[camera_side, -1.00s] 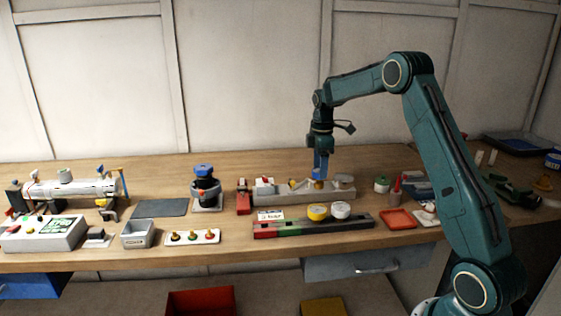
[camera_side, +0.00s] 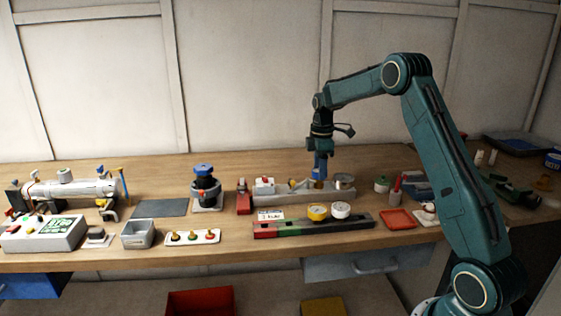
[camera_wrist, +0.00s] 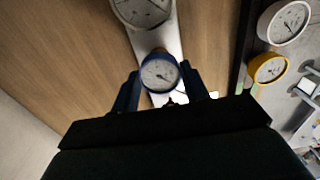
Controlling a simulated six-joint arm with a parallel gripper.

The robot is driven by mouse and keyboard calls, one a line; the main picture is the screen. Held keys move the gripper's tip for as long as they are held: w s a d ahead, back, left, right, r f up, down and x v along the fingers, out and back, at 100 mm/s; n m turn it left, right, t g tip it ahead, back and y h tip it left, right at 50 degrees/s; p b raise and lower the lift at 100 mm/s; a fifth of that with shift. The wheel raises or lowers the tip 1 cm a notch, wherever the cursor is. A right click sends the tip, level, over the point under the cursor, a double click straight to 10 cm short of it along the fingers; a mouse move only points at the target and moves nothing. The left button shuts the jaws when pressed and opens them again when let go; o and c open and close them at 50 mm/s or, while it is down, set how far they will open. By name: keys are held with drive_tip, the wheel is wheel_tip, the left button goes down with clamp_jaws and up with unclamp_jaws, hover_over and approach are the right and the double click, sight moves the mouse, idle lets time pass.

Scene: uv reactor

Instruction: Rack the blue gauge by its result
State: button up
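The blue gauge (camera_wrist: 160,73), with a round white dial, lies between the fingers of my gripper (camera_wrist: 160,88) in the wrist view. One finger stands close on each side of its rim; I see no clear grip. In the side view my gripper (camera_side: 319,172) points down over the right part of a pale grey fixture (camera_side: 290,197), and its fingers mostly hide the gauge. The rack (camera_side: 340,223) is a long dark rail in front, with red and green sections at its left. A yellow gauge (camera_side: 317,211) and a white gauge (camera_side: 340,210) sit on it.
A round metal part (camera_side: 343,180) stands right of my fingers on the fixture. A small white card (camera_side: 270,214) stands behind the rack's left end. An orange tray (camera_side: 398,219) lies to the right. A blue-capped device (camera_side: 204,171) stands to the left.

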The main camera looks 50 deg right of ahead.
drive_tip(key=shift+c, duration=1.4)
drive_tip(key=shift+r, duration=0.55)
drive_tip(key=shift+r, duration=0.7)
drive_tip(key=shift+r, duration=0.3)
drive_tip(key=shift+r, duration=0.85)
